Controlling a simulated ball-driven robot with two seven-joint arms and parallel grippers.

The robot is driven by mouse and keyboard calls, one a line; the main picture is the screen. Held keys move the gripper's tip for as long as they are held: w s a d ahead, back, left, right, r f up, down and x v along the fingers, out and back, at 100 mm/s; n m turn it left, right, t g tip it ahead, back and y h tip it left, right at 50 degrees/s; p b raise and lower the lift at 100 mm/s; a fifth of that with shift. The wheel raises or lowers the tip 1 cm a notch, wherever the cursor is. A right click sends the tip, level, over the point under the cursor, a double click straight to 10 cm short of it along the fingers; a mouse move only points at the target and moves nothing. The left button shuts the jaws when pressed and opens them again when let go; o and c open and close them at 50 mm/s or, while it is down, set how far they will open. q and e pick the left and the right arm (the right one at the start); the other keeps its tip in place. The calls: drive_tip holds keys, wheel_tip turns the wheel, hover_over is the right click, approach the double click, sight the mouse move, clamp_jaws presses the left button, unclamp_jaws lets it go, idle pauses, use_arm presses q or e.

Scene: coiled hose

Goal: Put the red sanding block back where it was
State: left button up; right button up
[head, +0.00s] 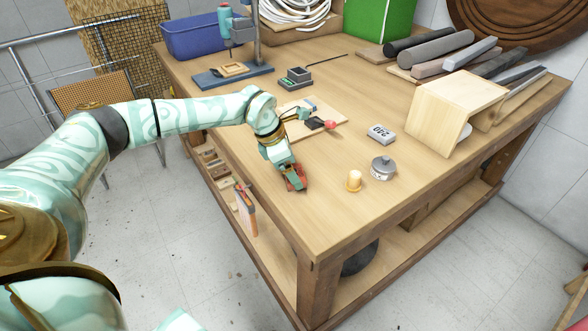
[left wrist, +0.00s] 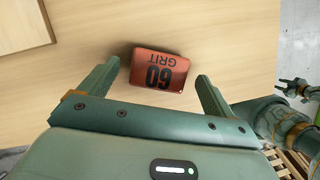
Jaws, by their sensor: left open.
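The red sanding block (left wrist: 158,70), marked 60 GRIT in black, lies on the bare wooden tabletop (left wrist: 100,25) in the left wrist view. It sits ahead of and between the two fingers of my left gripper (left wrist: 158,88), which is open, with a gap on each side of the block. In the head view the block (head: 297,179) is partly hidden under my left gripper (head: 288,170), close to the bench's left edge. My right gripper (left wrist: 292,88) appears small at the right of the left wrist view; its opening is unclear.
A grey block marked with a number (head: 381,134), a lidded tin (head: 383,168) and a yellow candle-like piece (head: 354,180) stand to the right. A thin board (head: 335,112) with small tools lies behind my gripper. A plywood box (head: 455,105) stands farther right. The front tabletop is clear.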

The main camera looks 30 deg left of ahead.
use_arm(q)
drive_tip(key=p+v, duration=0.1)
drive_tip(key=v, duration=0.9)
drive_tip(key=shift+p, duration=0.35)
